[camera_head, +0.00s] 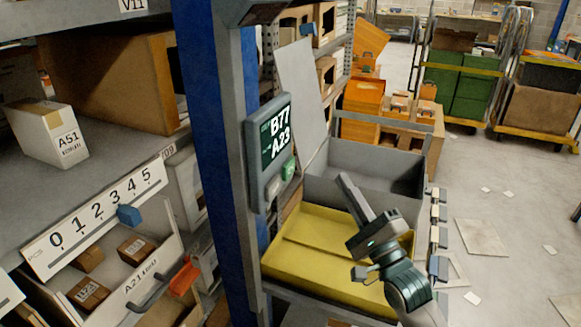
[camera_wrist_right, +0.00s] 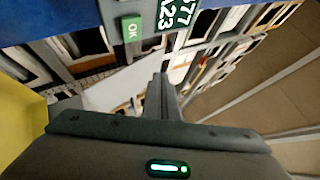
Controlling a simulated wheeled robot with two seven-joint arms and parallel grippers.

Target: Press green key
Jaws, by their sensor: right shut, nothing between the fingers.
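The green key (camera_head: 288,169) sits on the lower right of a grey wall panel, below a dark screen (camera_head: 275,138) reading B77 and A23. In the right wrist view the key (camera_wrist_right: 131,28) shows "OK" near the top edge. My right gripper (camera_head: 345,180) is shut and empty, to the right of the panel and apart from the key. Its fingers (camera_wrist_right: 161,80) point up toward the panel side in the wrist view, below and right of the key. My left gripper is not in view.
The panel is fixed to a blue post (camera_head: 222,150). A pale key (camera_head: 273,188) sits beside the green one. A shelf with boxes stands at left; open floor is at right.

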